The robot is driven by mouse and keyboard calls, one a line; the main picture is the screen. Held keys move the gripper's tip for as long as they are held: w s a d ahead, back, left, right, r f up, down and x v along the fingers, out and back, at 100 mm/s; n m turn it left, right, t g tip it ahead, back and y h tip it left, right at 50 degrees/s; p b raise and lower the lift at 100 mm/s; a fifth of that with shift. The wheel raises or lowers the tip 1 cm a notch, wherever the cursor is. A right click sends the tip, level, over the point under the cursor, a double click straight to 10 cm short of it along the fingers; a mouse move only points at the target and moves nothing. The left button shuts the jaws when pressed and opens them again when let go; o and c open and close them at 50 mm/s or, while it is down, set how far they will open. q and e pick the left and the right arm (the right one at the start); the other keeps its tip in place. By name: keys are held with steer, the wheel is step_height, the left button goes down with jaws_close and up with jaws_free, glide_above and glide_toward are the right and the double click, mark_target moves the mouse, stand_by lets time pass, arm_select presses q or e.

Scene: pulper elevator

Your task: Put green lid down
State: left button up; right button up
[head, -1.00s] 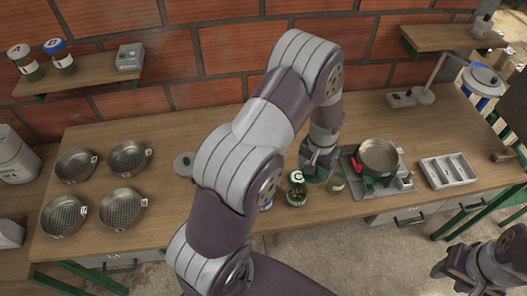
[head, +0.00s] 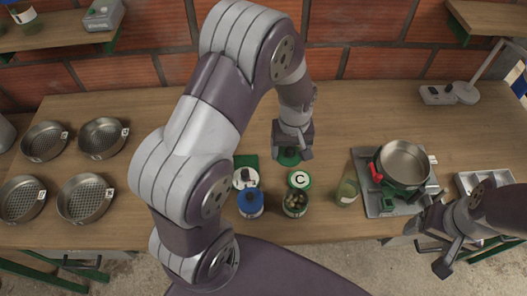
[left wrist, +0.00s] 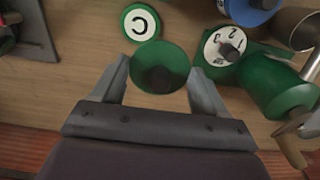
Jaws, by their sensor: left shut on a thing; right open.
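My left gripper (head: 292,153) is shut on a round green lid (head: 288,157), just behind the jar marked C. In the left wrist view the green lid (left wrist: 160,66) lies between the two fingertips (left wrist: 160,75), its dark centre in shadow. I cannot tell whether it touches the table. My right gripper (head: 428,246) is open and empty in front of the burner.
A blue-topped jar (head: 250,203) and a white numbered dial (head: 246,178) stand left of jar C. A glass container (head: 347,190) and a pan (head: 404,160) on a burner stand right. Several sieves (head: 86,197) are at left. The table (head: 360,115) behind is clear.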

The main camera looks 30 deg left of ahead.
arm_select(q)
steer(key=w+a+f, duration=0.1)
steer(key=a+f, duration=0.1)
steer(key=a, duration=0.1)
steer(key=w+a+f+p, duration=0.1)
steer(key=a+f, duration=0.1)
steer(key=a, duration=0.1)
steer(key=w+a+f, duration=0.1)
steer(key=a+f, duration=0.1)
steer(key=a, duration=0.1)
steer(key=shift+w+f, duration=0.15)
steer(key=shift+w, duration=0.25)
steer(key=shift+a+f, duration=0.2)
steer(key=shift+a, duration=0.1)
step_height(320, 180, down, 4)
steer(key=shift+w+r+p, duration=0.1)
steer(key=shift+p, duration=0.5)
steer(key=shift+f, duration=0.25)
arm_select(e)
steer(key=shift+w+a+r, duration=0.15)
steer(key=shift+w+r, duration=0.15)
steer(key=shift+r, duration=0.35)
arm_select(q)
steer(key=o, duration=0.9)
steer(key=shift+c, duration=0.2)
steer(key=shift+o, duration=0.8)
steer(key=shift+f, duration=0.1)
arm_select(e)
steer(key=shift+f, duration=0.1)
